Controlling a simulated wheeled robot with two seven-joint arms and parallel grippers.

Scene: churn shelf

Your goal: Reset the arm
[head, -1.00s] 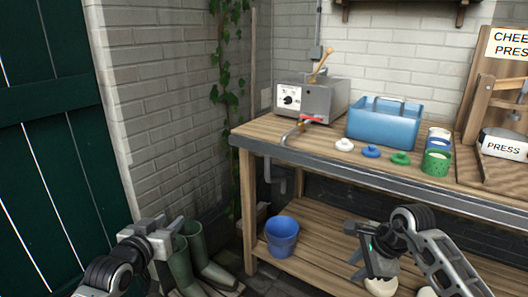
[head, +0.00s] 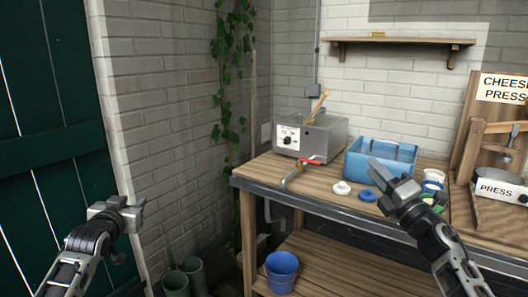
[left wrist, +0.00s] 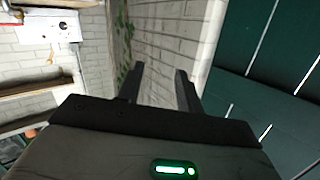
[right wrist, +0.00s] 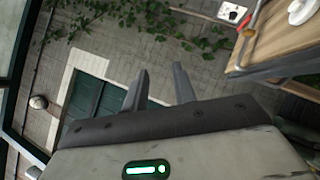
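My left gripper (head: 124,208) is raised at the lower left of the head view, in front of the brick wall and the green door. In the left wrist view its two fingers (left wrist: 158,88) stand apart with nothing between them. My right gripper (head: 382,172) is raised in front of the workbench in the head view and covers part of the bench top. In the right wrist view its fingers (right wrist: 160,88) stand apart with nothing between them.
The workbench (head: 325,210) carries a grey machine (head: 320,133), a blue caddy (head: 372,165), coloured lids and cups, and a cheese press (head: 500,186). A blue bucket (head: 282,268) stands on its lower shelf. Boots (head: 185,277) stand on the floor. A green door (head: 50,150) is at left.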

